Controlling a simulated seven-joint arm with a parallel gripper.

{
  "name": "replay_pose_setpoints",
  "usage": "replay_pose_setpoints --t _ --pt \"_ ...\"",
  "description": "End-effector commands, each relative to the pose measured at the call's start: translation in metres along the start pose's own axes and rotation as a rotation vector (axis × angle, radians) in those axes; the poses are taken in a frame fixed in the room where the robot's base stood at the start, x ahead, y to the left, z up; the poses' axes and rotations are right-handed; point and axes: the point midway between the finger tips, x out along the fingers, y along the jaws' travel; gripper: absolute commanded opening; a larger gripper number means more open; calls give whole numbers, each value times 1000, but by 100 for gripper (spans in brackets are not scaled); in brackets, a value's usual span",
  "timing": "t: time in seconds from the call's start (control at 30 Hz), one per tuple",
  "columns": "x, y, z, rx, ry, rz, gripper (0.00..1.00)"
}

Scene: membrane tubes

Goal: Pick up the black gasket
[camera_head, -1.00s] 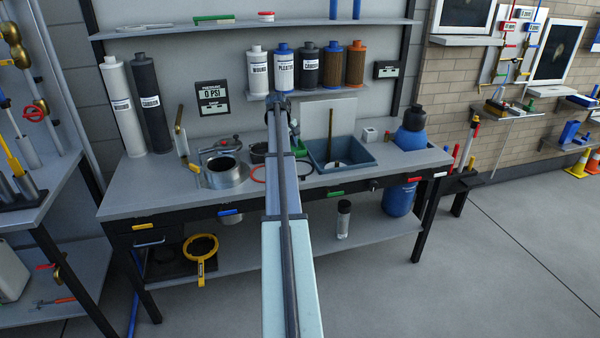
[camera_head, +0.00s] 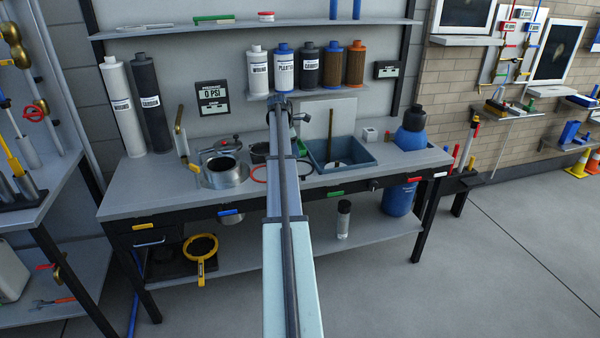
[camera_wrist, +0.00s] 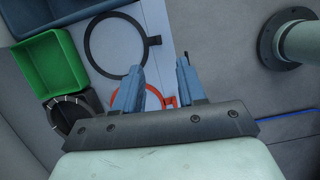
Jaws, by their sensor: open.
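The black gasket (camera_wrist: 87,42) is a thin flat ring with a small tab, lying on the pale bench top. In the wrist view it is at upper left, beyond my left finger. In the head view part of its rim (camera_head: 312,169) shows just right of my arm, and the rest is hidden behind the arm. My gripper (camera_wrist: 160,66) is open and empty, its two blue-grey fingers above the bench and to the right of the ring's lower part. A red ring (camera_wrist: 153,92) shows between the fingers, partly hidden by them.
A green bin (camera_wrist: 47,62), a dark round-mouthed container (camera_wrist: 68,112) and a blue-grey bin (camera_head: 357,169) stand near the rings. A metal pot (camera_head: 225,176) stands to the left. A pale flanged post (camera_wrist: 300,42) is at right in the wrist view.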

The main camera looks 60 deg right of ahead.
Motion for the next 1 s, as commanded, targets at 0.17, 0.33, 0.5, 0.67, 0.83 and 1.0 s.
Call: replay_pose_setpoints --t 0.17,0.33,0.5,0.67,0.83,1.0 --pt "30 -1 0 2 0 -1 40" --pt "57 0 0 2 0 -1 40" --pt "69 0 0 2 0 2 40" --pt "77 1 -1 2 0 1 40" --pt "98 3 -3 2 0 0 40" --pt "118 3 -3 3 0 0 40"
